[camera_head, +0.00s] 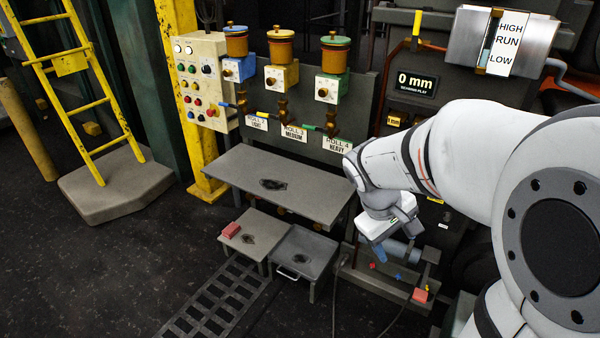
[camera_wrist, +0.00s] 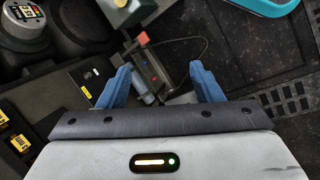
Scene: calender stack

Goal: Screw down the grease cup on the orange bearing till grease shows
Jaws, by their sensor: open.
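My gripper (camera_head: 382,250) hangs at the right of the head view, above a low grey stand. Its two blue fingers are apart in the wrist view (camera_wrist: 159,72), with nothing held between them. I cannot make out an orange bearing or its grease cup for certain in either view. Three amber cups with coloured lids stand at the back: one on a blue body (camera_head: 237,42), one on a yellow body (camera_head: 280,47), one on a green body (camera_head: 334,53). My gripper is well apart from them.
The low stand (camera_head: 385,284) carries a grey-blue cylinder (camera_wrist: 143,90) and a red block (camera_head: 420,295). A grey bench (camera_head: 300,190) and two low tables stand to the left; one bears a red block (camera_head: 231,230). A yellow ladder (camera_head: 85,90) stands far left. Floor is clear at front left.

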